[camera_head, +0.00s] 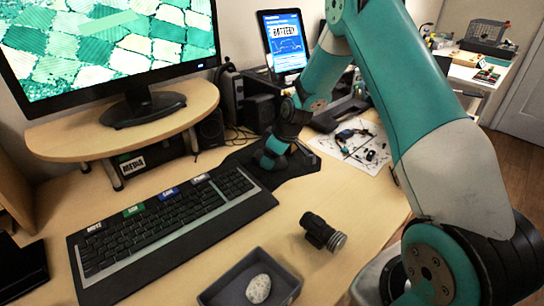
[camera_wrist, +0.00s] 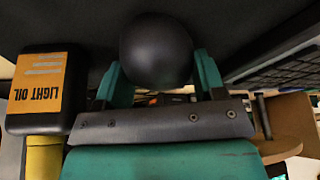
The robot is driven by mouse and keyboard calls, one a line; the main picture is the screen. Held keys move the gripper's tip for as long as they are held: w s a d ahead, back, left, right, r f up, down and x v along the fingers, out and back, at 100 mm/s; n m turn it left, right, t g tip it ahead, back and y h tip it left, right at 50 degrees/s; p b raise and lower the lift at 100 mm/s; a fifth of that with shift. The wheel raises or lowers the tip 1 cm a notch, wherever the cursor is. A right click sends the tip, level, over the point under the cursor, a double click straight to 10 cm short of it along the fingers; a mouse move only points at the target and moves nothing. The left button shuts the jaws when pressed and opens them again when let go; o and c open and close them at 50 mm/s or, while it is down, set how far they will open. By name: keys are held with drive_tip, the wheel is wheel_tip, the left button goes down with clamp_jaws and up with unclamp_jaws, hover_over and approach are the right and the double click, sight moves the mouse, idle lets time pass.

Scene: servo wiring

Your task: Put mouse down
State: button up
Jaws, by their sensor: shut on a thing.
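My gripper (camera_wrist: 160,65) is shut on the mouse (camera_wrist: 156,42), a dark, rounded thing between its two teal fingers in the wrist view. In the head view my gripper (camera_head: 274,150) is low over the dark mouse pad (camera_head: 297,165), right of the keyboard's far end. The mouse cannot be made out clearly there. I cannot tell whether it touches the pad.
The keyboard (camera_head: 165,225) lies left of the pad. A light oil bottle (camera_wrist: 45,90) is close to my gripper in the wrist view. A black cylindrical part (camera_head: 322,232) and a grey tray holding a speckled egg-shaped stone (camera_head: 258,289) are at the front. A white sheet with small parts (camera_head: 345,150) lies behind right.

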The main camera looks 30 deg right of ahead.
drive_tip(key=o, duration=1)
drive_tip(key=v, duration=1.2)
drive_tip(key=s+a+r+g+y, duration=0.1)
drive_tip(key=s+a+r, duration=0.3)
drive_tip(key=s+a, duration=0.3)
drive_tip(key=s+a+r, duration=0.4)
drive_tip(key=a+r, duration=0.1)
drive_tip(key=a, duration=0.3)
drive_tip(key=s+a+r+g, duration=0.1)
drive_tip(key=s+a, duration=0.1)
drive_tip(key=s, duration=0.4)
drive_tip(key=s+a+r, duration=0.1)
drive_tip(key=s+a, duration=0.2)
drive_tip(key=s, duration=0.3)
drive_tip(key=s+a+r+g, duration=0.1)
drive_tip(key=s+a, duration=0.2)
drive_tip(key=s, duration=0.3)
drive_tip(key=shift+s+a+r+g+y+p, duration=0.1)
drive_tip(key=shift+s+a+g+y+p, duration=0.05)
drive_tip(key=shift+s+g+y+p, duration=0.2)
drive_tip(key=shift+r, duration=0.1)
